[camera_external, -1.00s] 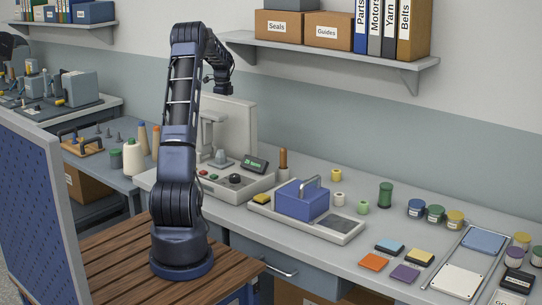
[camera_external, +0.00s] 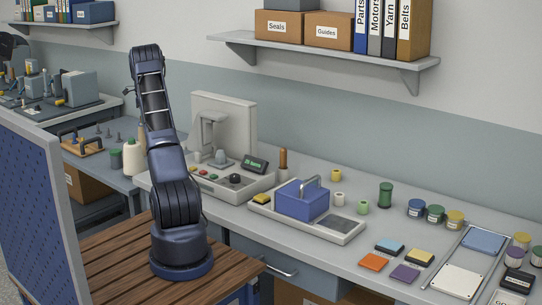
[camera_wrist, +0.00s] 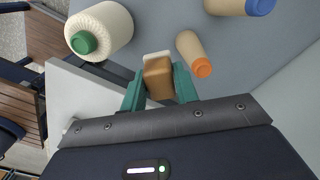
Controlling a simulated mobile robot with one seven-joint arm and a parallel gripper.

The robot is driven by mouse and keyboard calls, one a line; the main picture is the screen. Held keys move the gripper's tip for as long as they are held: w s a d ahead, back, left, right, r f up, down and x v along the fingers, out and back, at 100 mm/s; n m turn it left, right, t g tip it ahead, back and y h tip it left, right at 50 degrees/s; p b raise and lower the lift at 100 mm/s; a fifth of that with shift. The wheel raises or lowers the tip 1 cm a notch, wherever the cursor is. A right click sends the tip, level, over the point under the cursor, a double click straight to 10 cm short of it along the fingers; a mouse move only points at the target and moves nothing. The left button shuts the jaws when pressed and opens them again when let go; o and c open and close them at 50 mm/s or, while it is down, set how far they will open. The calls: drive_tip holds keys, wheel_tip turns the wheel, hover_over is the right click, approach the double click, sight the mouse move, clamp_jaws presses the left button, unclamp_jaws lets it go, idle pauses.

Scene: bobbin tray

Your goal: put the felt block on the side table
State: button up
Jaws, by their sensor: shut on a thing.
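My gripper (camera_wrist: 160,84) shows in the wrist view, its green fingers shut on a tan-brown block with a white layer at its far end, the felt block (camera_wrist: 158,76). It holds the block above the grey top of the side table (camera_wrist: 225,50); whether the block touches the top I cannot tell. In the external view the side table (camera_external: 98,163) stands at the left, beyond my arm. There my gripper and the block are hidden behind the arm.
On the side table near the block are a white thread cone (camera_wrist: 100,30), a tan cone with an orange tip (camera_wrist: 194,54) and one with a blue tip (camera_wrist: 238,5). A wooden caddy (camera_external: 82,147) stands farther left. The workbench (camera_external: 290,245) lies right.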

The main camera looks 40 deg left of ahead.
drive_tip(key=shift+s+a+f, duration=0.2)
drive_tip(key=shift+s+a, duration=0.1)
wheel_tip(320, 180, down, 20)
drive_tip(key=shift+r, duration=0.15)
idle(0.4)
drive_tip(key=o, duration=0.9)
drive_tip(key=shift+o, duration=0.3)
wheel_tip(320, 180, up, 12)
